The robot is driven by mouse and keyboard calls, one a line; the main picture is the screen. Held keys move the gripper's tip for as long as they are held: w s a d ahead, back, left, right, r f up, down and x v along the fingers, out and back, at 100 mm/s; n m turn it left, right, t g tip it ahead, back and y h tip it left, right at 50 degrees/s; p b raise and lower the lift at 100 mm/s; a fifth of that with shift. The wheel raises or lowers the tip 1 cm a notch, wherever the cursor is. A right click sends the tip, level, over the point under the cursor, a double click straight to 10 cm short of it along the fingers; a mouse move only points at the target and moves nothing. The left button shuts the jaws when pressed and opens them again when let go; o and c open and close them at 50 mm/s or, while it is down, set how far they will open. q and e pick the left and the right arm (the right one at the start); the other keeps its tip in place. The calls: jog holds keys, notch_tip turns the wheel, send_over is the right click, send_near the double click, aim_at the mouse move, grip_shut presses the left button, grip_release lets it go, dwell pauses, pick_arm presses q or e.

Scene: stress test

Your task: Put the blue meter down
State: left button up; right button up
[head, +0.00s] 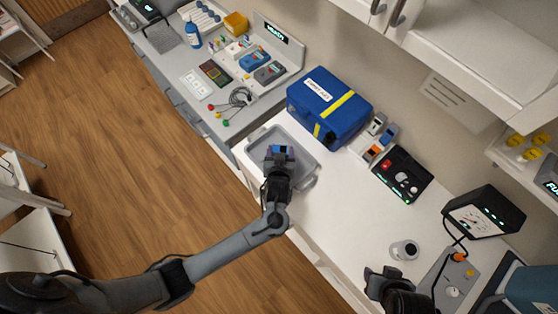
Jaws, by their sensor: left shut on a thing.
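My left gripper (279,163) is shut on the blue meter (280,153), a small blue block with a dark face. It holds the meter over the grey tray (256,139) on the white counter. I cannot tell whether the meter touches the tray's floor. My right gripper (385,275) is at the lower right, over the counter's front part. Its fingers are dark and seen from above, and I see nothing clearly between them.
A blue case with a yellow band (318,113) stands behind the tray. A grey bench (183,68) with several devices adjoins at left. The middle counter is clear.

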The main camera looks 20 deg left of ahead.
pick_arm(q)
notch_tip(320, 180, down, 5)
jog(key=shift+f, duration=0.25)
jog(key=shift+f+b, duration=0.1)
jog(key=shift+b, duration=0.25)
jog(key=o, duration=1.3)
